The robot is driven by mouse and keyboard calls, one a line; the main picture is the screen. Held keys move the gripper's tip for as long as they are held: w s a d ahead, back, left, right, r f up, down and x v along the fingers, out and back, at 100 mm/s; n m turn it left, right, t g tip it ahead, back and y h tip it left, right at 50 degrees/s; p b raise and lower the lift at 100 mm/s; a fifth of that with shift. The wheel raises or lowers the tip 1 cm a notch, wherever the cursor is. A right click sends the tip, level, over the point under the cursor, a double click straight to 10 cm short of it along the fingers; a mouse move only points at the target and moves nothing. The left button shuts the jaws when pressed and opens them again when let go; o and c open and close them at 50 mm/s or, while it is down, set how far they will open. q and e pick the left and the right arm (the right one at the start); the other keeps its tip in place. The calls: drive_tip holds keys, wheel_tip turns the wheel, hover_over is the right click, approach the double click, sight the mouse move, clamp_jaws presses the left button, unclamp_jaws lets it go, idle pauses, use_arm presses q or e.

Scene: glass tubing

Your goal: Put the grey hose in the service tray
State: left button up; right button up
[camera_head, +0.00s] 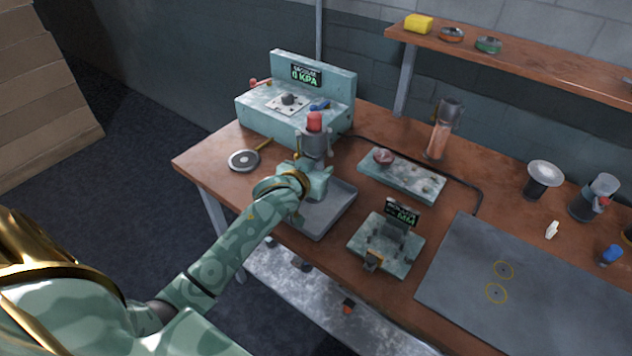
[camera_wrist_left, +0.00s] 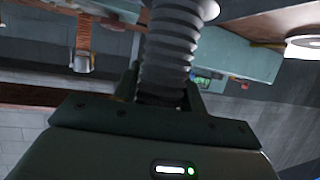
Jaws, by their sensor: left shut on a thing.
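My left gripper (camera_head: 315,162) is shut on the grey hose (camera_head: 314,144). The left wrist view shows the grey ribbed hose (camera_wrist_left: 172,50) between the fingers of the left gripper (camera_wrist_left: 160,98), extending out past them. In the head view a red piece (camera_head: 314,121) shows at the hose's top; I cannot tell whether it is joined to it. The service tray (camera_head: 328,213) is a shallow grey tray at the table's front edge. My gripper and forearm are over its back left part and hide some of it. The right gripper is not in view.
A teal vacuum unit (camera_head: 338,84) stands behind the gripper. A round disc (camera_head: 243,160) lies to the left. A teal plate (camera_head: 405,178) and a small fixture with a display (camera_head: 372,242) are right of the tray. A grey mat (camera_head: 540,300) covers the table's right side.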

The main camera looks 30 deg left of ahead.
use_arm(q)
drive_tip(key=shift+w+a+f, duration=0.15)
drive_tip(key=shift+a+f, duration=0.05)
drive_tip(key=shift+f, duration=0.05)
drive_tip(key=f+b, duration=0.1)
drive_tip(key=f, duration=0.1)
drive_tip(key=f+b, duration=0.1)
drive_tip(key=shift+w+a+f, duration=0.2)
drive_tip(key=shift+f, duration=0.2)
drive_tip(key=shift+r, duration=0.1)
drive_tip(key=o, duration=1.2)
drive_tip(key=shift+s, duration=0.1)
